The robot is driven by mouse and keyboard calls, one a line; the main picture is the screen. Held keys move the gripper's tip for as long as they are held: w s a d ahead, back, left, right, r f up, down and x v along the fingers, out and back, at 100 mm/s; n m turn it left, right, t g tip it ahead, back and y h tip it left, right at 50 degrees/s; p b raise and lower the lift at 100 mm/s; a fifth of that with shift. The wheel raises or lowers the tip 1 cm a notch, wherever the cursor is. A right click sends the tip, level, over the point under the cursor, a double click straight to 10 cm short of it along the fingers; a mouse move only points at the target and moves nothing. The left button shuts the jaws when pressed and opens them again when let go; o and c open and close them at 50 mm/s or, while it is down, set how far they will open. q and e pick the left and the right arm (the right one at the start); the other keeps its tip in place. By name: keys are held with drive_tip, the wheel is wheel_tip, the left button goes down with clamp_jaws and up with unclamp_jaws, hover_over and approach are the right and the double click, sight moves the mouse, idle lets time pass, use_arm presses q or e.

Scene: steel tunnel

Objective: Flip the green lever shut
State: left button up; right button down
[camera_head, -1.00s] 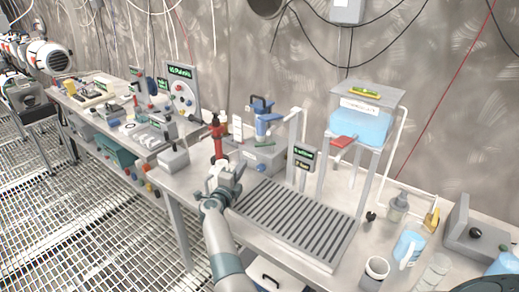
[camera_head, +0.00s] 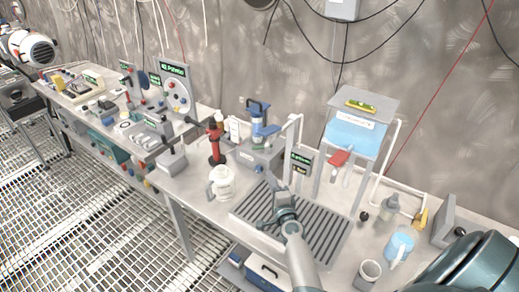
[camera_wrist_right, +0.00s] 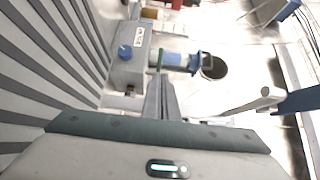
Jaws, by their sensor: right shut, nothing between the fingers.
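A small green piece (camera_head: 257,141), which looks like the green lever, sits by the blue press-like device on the grey box (camera_head: 246,158). Its angle is too small to read in the head view. In the right wrist view, a green band (camera_wrist_right: 160,57) stands upright beside a blue cylinder (camera_wrist_right: 173,58), just beyond my fingertips. My left gripper is not in view.
A white jug (camera_head: 222,184) stands left of the slatted tray (camera_head: 325,235), with a red stand (camera_head: 214,146) behind it. A post with a small display (camera_head: 301,160) and a raised blue tank (camera_head: 352,138) stand to the right. A mug (camera_head: 369,270) is near the front edge.

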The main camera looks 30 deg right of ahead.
drive_tip(key=shift+s, duration=0.1)
idle(0.3)
